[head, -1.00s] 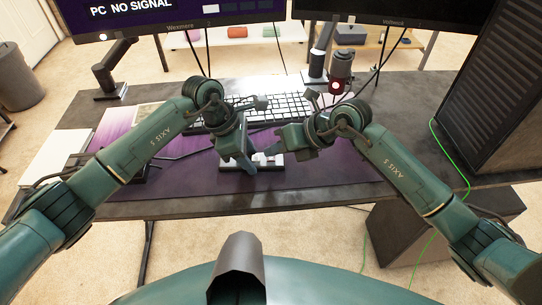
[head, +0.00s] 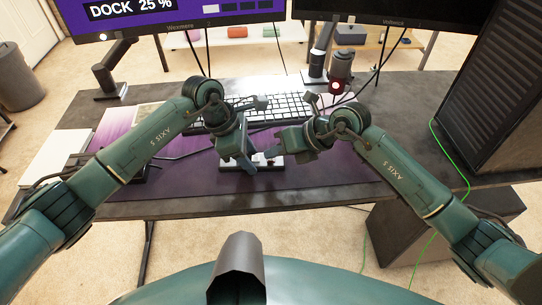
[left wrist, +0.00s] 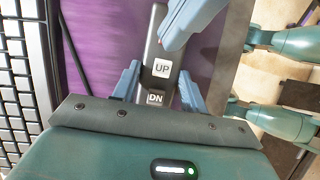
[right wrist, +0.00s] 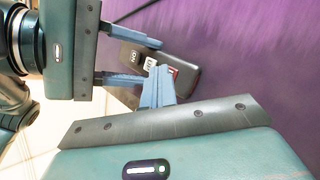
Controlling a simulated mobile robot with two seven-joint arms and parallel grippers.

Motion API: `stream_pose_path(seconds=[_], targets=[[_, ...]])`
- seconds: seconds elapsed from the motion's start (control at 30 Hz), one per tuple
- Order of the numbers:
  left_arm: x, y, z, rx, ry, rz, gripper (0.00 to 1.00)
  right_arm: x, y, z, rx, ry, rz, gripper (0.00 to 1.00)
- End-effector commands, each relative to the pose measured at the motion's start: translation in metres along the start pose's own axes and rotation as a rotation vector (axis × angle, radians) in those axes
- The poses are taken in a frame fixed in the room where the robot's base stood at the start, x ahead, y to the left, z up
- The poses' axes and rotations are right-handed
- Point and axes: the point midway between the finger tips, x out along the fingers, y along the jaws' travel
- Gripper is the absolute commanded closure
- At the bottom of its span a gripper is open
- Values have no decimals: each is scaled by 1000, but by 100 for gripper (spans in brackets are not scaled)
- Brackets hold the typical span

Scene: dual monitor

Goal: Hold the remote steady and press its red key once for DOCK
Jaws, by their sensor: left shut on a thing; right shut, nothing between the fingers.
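The dark, slim remote shows in the left wrist view (left wrist: 153,52) and the right wrist view (right wrist: 187,80), with white UP (left wrist: 162,69) and DN (left wrist: 155,98) keys. My left gripper (left wrist: 160,88) is shut on the remote, one finger on each side. A bit of the red key (right wrist: 172,71) shows beside the tip of my right gripper (right wrist: 160,80). My right gripper is shut and empty, its fingertips over the remote's key end. I cannot tell whether they touch the key. The left monitor (head: 180,14) reads DOCK 25 %.
The remote is held over the purple desk mat (head: 200,190). A white keyboard (head: 275,106) lies behind the grippers. A microphone (head: 340,68) stands behind the right arm. A dark computer tower (head: 465,90) stands at the right, with a green cable (head: 450,160) beside it.

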Motion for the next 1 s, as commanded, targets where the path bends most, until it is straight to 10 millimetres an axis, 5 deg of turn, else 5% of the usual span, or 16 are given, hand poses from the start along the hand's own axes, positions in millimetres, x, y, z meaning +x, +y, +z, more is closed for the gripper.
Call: stream_pose_path(seconds=[1.0], targets=[[0,0,0,1,-1,1,82,-29,20,21,-4,-2,-2,100]])
